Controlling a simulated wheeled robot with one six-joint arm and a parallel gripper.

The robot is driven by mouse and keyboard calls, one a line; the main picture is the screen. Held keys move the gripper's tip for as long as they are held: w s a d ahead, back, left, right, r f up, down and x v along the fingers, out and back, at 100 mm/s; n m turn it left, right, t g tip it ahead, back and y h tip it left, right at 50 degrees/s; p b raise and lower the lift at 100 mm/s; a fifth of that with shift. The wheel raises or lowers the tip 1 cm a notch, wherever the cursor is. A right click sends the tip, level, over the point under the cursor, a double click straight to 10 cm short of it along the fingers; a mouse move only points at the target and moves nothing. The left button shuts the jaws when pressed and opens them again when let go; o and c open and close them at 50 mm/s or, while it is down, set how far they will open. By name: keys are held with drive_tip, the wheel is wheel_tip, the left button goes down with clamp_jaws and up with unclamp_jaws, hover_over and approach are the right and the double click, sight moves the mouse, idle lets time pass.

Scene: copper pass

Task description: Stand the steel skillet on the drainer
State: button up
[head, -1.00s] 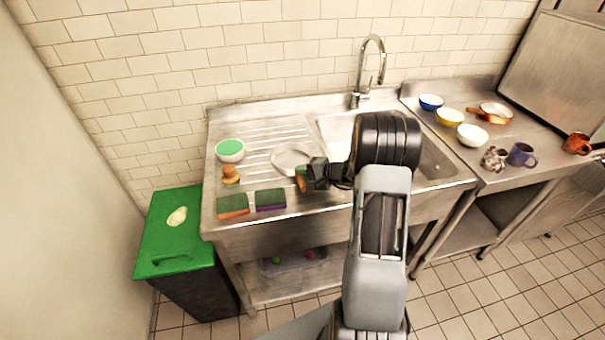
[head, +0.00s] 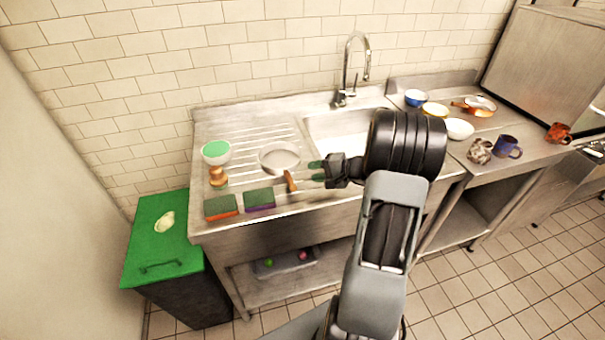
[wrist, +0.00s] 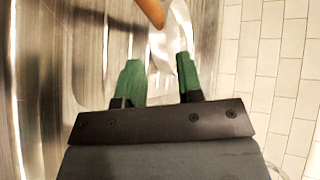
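The steel skillet (head: 279,156) sits flat on the ribbed drainer (head: 235,137), left of the sink. Its brown handle (head: 290,182) points toward the front edge. My gripper (head: 316,170) is just right of the skillet and its handle, apart from them in the head view. In the wrist view my gripper (wrist: 160,75) shows its two green fingers spread with nothing between them. The handle (wrist: 152,10) and part of the pan (wrist: 163,48) show beyond the fingertips there.
A green-filled bowl (head: 216,153), a wooden-looking object (head: 217,177) and two sponges (head: 221,207) (head: 259,199) lie left of the skillet. The sink basin (head: 330,130) and tap (head: 347,70) are behind my arm. Bowls and mugs (head: 508,146) stand on the right counter.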

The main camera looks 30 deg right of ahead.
drive_tip(key=shift+v, duration=1)
drive_tip(key=shift+s+a+r, duration=0.2)
drive_tip(key=shift+s+r, duration=0.05)
drive_tip(key=s+a+r+n+g+h, duration=0.1)
drive_tip(key=s+a+r+n+g, duration=0.2)
drive_tip(key=a, duration=0.4)
drive_tip(key=s+a+r+n+g+h, duration=0.1)
drive_tip(key=s+a+n+g, duration=0.25)
drive_tip(key=a, duration=0.35)
drive_tip(key=s+a+r+n+h, duration=0.3)
drive_tip(key=s+n+h, duration=0.2)
drive_tip(key=s+h, duration=0.2)
drive_tip(key=shift+s+a, duration=0.35)
drive_tip(key=shift+s, duration=1.05)
